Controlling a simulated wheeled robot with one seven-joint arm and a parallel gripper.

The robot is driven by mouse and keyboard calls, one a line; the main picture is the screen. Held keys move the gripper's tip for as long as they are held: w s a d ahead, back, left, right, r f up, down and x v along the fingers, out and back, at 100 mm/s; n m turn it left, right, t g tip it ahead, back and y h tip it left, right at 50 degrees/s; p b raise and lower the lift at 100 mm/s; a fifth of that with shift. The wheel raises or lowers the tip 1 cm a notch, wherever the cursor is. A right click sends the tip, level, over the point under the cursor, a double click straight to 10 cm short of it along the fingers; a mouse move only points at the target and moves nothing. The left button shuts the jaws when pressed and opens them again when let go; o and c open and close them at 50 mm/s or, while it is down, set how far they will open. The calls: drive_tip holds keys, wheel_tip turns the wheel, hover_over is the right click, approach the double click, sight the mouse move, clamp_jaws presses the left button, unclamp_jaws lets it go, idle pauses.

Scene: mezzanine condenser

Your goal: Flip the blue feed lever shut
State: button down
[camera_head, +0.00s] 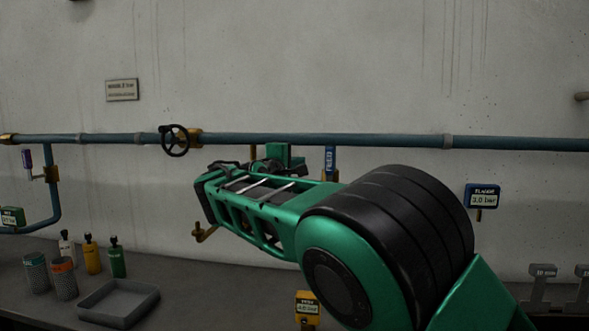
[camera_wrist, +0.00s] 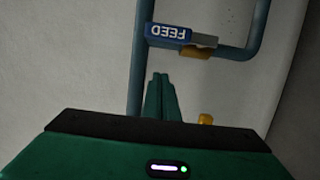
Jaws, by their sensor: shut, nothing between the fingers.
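The blue feed lever (camera_wrist: 168,34) carries white FEED lettering, upside down in the wrist view. A grey metal stem (camera_wrist: 205,41) shows at its right end, beside a brass valve body (camera_wrist: 196,53). In the head view the lever (camera_head: 329,159) shows as a small upright blue handle below the main pipe, just past my arm, which hides what lies below it. My gripper (camera_wrist: 160,76) is shut and empty. In the wrist view its fingertips appear just below the lever, with a gap; I cannot tell the depth between them.
A long blue-grey pipe (camera_head: 300,139) runs along the wall with a black handwheel (camera_head: 174,141). A second lever (camera_head: 28,159) is at the far left. Bottles (camera_head: 91,255), cups (camera_head: 64,279) and a grey tray (camera_head: 119,301) stand on the bench. A gauge (camera_head: 482,195) hangs right.

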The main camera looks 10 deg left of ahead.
sight(329, 170)
drive_tip(key=w+d, duration=0.4)
drive_tip(key=d, duration=0.1)
idle(0.4)
drive_tip(key=shift+s, duration=0.15)
